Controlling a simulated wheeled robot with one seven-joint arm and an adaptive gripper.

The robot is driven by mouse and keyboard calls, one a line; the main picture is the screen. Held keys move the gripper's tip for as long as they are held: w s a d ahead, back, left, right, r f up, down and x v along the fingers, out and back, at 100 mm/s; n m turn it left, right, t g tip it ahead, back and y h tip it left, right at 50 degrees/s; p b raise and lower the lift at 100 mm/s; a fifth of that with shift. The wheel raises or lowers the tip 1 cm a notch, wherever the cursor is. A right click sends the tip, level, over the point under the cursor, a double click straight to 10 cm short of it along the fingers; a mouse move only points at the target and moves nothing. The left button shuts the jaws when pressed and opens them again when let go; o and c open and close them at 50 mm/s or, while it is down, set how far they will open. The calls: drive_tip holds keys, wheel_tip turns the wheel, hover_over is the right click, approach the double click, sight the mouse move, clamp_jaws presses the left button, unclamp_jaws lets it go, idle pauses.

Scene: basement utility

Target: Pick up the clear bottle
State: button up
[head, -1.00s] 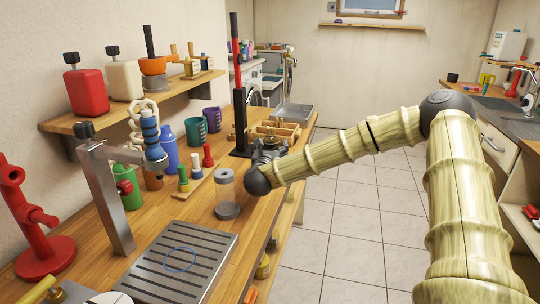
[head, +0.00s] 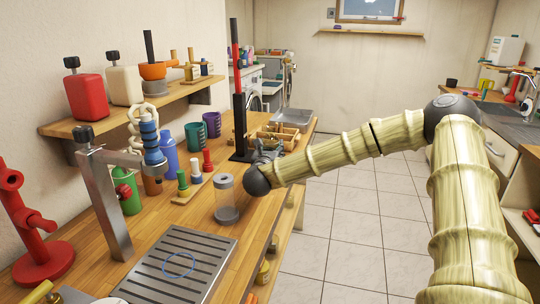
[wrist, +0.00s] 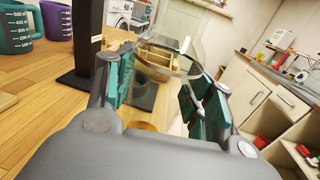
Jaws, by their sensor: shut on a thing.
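In the wrist view, a clear see-through round vessel, which I take as the clear bottle (wrist: 168,62), stands between the teal pads of my gripper (wrist: 160,82). The pads are on either side of it, and its curved rim shows above them. My gripper is shut on it. In the head view my gripper (head: 266,154) is over the right part of the workbench, partly hidden by my wrist, and the held bottle cannot be made out there. I cannot tell whether its bottom touches the bench.
A clear jar with a grey base (head: 226,200) stands on the workbench (head: 150,218), nearer than my gripper. A black-and-red post (head: 239,110) stands just left of my gripper. A wooden divided box (head: 285,132) and a metal tray (head: 292,116) lie beyond. Floor is free at right.

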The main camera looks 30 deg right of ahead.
drive_tip(key=shift+s+a+r+b, duration=0.15)
drive_tip(key=shift+r, duration=0.3)
drive_tip(key=shift+s+a+r+b, duration=0.1)
drive_tip(key=shift+s+r+b, duration=0.05)
drive_tip(key=shift+r, duration=0.3)
drive_tip(key=s+d+r+b+v, duration=0.1)
drive_tip(key=b+v, duration=0.1)
drive_tip(key=v, duration=1.3)
drive_tip(key=shift+r, duration=0.3)
